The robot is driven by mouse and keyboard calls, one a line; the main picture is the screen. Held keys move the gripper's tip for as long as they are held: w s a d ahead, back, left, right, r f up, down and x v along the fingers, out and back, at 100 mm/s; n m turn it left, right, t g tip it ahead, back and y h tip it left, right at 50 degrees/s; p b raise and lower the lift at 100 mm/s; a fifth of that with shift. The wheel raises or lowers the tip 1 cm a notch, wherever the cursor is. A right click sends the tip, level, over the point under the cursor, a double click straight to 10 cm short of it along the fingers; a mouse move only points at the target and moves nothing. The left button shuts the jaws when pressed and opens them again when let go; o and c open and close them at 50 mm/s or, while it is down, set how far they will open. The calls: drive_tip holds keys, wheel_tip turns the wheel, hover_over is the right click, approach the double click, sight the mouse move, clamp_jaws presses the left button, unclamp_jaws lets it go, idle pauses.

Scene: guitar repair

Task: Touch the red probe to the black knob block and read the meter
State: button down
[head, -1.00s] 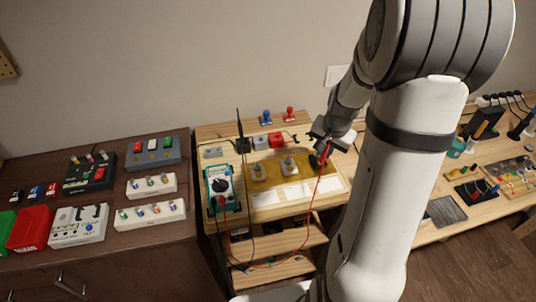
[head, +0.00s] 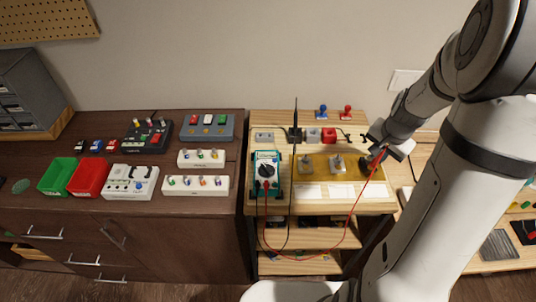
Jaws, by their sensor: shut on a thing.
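The red probe (head: 378,158) is held in my gripper (head: 383,146), which is shut on it at the right end of the gold plate (head: 322,174). A black knob block (head: 366,163) sits at that end of the plate, just left of and below the gripper. The probe tip is close to it; contact cannot be told at this size. The teal meter (head: 267,173) with its black dial stands left of the plate. A red lead hangs in a loop from the meter to the probe. The meter's reading is too small to make out.
Two silver knob blocks (head: 337,163) sit on the plate. Behind it are a black block (head: 295,134) with a tall thin black rod, a red block (head: 329,135) and grey blocks.

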drive_tip(key=shift+w+p+v, duration=0.2)
drive_tip(key=shift+p+v, duration=0.45)
drive_tip(key=shift+v, duration=0.3)
drive_tip(key=shift+w+p+v, duration=0.25)
drive_tip(key=shift+p+v, duration=0.45)
drive_tip(key=shift+v, duration=0.3)
drive_tip(key=shift+w+p+v, duration=0.2)
drive_tip(key=shift+p+v, duration=0.45)
drive_tip(key=shift+v, duration=0.3)
drive_tip(key=shift+r, duration=0.15)
